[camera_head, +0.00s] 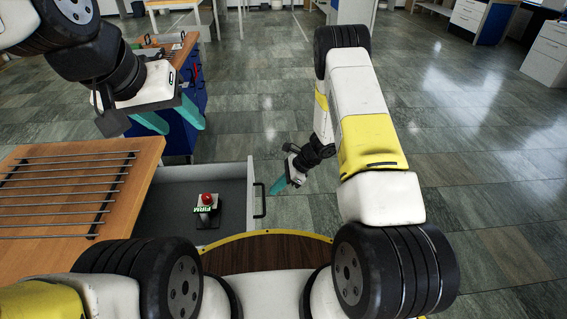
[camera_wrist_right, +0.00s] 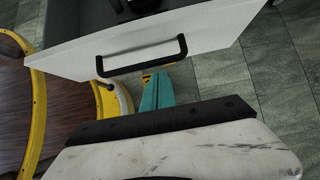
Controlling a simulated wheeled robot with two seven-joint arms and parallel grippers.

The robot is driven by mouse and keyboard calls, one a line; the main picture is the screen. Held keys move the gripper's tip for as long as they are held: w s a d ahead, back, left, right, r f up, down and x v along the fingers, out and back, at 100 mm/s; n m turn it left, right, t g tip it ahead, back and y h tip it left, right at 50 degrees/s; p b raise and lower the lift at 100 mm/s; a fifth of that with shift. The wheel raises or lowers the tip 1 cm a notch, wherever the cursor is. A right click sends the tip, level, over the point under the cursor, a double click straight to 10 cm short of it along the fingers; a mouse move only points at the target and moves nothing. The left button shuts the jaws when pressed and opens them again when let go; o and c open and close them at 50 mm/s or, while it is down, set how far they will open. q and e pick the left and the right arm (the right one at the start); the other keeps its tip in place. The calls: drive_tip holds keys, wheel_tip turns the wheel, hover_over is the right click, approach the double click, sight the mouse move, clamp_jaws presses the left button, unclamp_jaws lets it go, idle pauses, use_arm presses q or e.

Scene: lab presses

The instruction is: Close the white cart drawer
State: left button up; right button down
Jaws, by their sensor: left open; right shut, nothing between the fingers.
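The white cart drawer (camera_head: 250,180) is pulled open to the right from under a wooden worktop (camera_head: 133,185). A black handle (camera_head: 260,200) is on its front. In the right wrist view the white drawer front (camera_wrist_right: 215,35) and its handle (camera_wrist_right: 141,57) fill the top. My right gripper (camera_head: 277,187) is shut and empty, just outside the drawer front, near the handle. Its teal fingers (camera_wrist_right: 157,92) show just below the handle; whether they touch it I cannot tell. My left gripper (camera_head: 172,119) is open and empty, in the air above and behind the cart.
A device with a red button (camera_head: 207,199) lies in the grey drawer. Metal bars (camera_head: 65,195) lie on the worktop. A blue cabinet with a wooden top (camera_head: 188,95) stands behind. My round base is at the drawer's near side. Tiled floor to the right is clear.

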drive_tip(key=shift+a+f, duration=0.15)
drive_tip(key=shift+a, duration=0.55)
